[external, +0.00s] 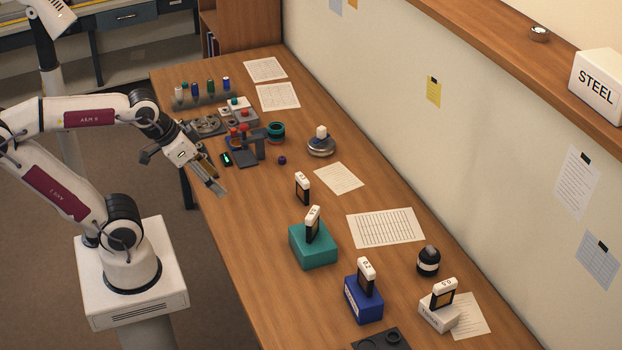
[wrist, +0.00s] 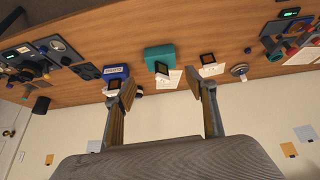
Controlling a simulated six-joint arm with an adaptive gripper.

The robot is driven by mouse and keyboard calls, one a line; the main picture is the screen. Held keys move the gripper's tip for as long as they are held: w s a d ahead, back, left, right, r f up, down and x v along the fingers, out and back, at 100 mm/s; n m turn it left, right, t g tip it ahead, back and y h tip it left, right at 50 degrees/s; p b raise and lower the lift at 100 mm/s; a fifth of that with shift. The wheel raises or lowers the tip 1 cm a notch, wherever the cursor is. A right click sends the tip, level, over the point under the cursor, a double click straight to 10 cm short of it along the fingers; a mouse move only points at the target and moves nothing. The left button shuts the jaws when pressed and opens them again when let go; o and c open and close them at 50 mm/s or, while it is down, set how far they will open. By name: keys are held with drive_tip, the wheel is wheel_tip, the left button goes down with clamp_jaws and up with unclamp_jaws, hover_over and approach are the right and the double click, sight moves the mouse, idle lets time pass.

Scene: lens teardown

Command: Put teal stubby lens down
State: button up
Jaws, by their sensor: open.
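A short teal cylinder with dark bands, which looks like the teal stubby lens (external: 275,130), stands on the wooden table beside a grey stand at the far end. In the wrist view a small teal round shape (wrist: 273,52) at the upper right may be the same lens, but it is too small to be sure. My gripper (external: 221,191) is over the table's left edge, left of and nearer the camera than the lens, and clear of it. In the wrist view my gripper (wrist: 161,90) has its fingers wide apart with nothing held between them.
A teal block (external: 312,248), a blue block (external: 362,302) and a white block (external: 438,314) carry upright tagged plates on the near half. A round metal dish (external: 321,147) and a black-and-white cylinder (external: 428,262) stand nearer the wall. The left middle of the table is clear.

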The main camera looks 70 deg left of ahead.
drive_tip(key=shift+s+a+f+g, duration=0.2)
drive_tip(key=shift+s+f, duration=0.15)
drive_tip(key=shift+s, duration=0.35)
drive_tip(key=shift+s+a+f+g, duration=0.1)
drive_tip(key=shift+s+a+f, duration=0.15)
drive_tip(key=shift+s, duration=0.45)
